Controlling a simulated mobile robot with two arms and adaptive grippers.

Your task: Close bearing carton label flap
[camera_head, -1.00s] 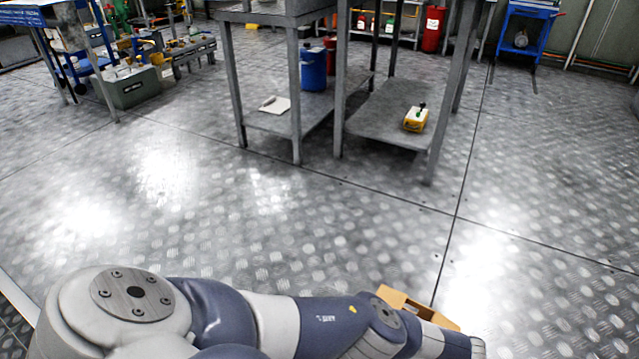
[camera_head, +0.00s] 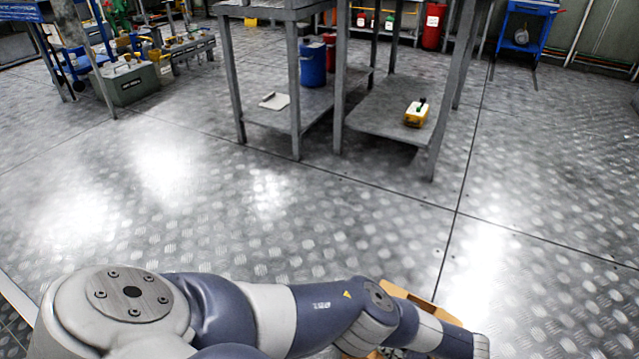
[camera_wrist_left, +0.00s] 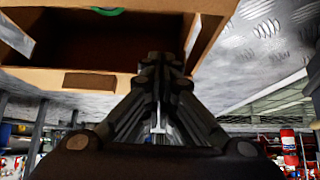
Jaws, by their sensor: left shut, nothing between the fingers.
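The cardboard carton (camera_head: 412,293) is low in the head view, mostly hidden behind my left arm. In the left wrist view the carton (camera_wrist_left: 45,75) fills the upper left, with a dark open inside and a green curved thing (camera_wrist_left: 107,11) at the top edge. A darker brown rectangle (camera_wrist_left: 89,82) shows on its near wall; I cannot tell whether this is the label flap. My left gripper (camera_wrist_left: 162,62) is shut and empty, its fingertips at the carton's wall near the right corner. I cannot tell whether they touch. My right gripper is out of view.
Grey metal tables (camera_head: 390,112) stand further off, with a blue drum (camera_head: 312,64) and a yellow box (camera_head: 416,114) on their lower shelves. A green case (camera_head: 128,84) is at the back left. The patterned metal floor (camera_head: 250,200) between is clear.

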